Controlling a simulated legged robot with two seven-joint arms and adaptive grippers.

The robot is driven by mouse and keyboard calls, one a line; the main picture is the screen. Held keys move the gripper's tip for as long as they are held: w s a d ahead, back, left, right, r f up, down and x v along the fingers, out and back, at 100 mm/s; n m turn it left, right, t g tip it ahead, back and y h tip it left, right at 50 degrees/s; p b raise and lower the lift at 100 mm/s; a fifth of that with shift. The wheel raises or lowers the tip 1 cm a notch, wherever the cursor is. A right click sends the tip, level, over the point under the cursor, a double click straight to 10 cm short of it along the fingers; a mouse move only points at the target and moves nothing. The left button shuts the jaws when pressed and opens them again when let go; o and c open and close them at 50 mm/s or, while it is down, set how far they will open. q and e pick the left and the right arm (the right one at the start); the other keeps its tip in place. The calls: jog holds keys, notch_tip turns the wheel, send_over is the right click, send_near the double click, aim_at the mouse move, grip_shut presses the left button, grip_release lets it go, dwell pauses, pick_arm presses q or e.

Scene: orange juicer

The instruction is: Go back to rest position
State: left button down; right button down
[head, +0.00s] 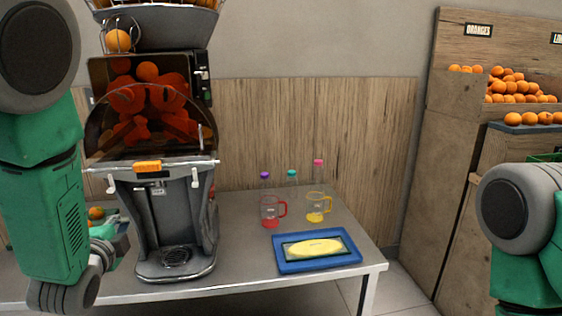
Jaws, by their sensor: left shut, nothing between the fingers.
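My left arm comes down the left edge and bends toward the juicer. My left gripper (117,240) is beside the left side of the juicer's base, small and partly covered by my own arm. It is shut and empty. The orange juicer (178,215) stands upright on the grey table (240,243), with oranges behind its dark cover. Of my right arm only upper links show at the right edge. My right gripper is out of the picture.
A red jug (270,212), a yellow jug (316,208) and bottles with coloured caps (291,174) stand right of the juicer. A blue tray (318,264) lies near the table's front right corner. Wooden shelves with oranges (510,86) stand at right. An orange (96,213) shows by my left arm.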

pick_arm(q)
jog(key=s+d+f+n+g+h, duration=0.1)
jog(key=s+f+n+g, duration=0.25)
jog(key=s+f, duration=0.55)
jog(key=s+d+f+n+g+h, duration=0.15)
jog(key=s+f+n+g, duration=0.35)
jog(key=f, duration=0.8)
jog(key=s+d+f+n+g, duration=0.1)
jog(key=s+d+f+g, duration=0.1)
jog(key=s, duration=0.5)
jog(key=s+d+f+n+g, duration=0.1)
jog(key=s+f+n+g, duration=0.1)
jog(key=s+f, duration=0.2)
jog(key=s+d+f+n+g+h, duration=0.1)
jog(key=s+d+f+g, duration=0.1)
jog(key=s, duration=0.9)
jog(key=shift+d+f+n+g, duration=0.3)
jog(key=shift+f+n+g, duration=0.05)
jog(key=shift+f, duration=0.4)
jog(key=shift+d, duration=0.15)
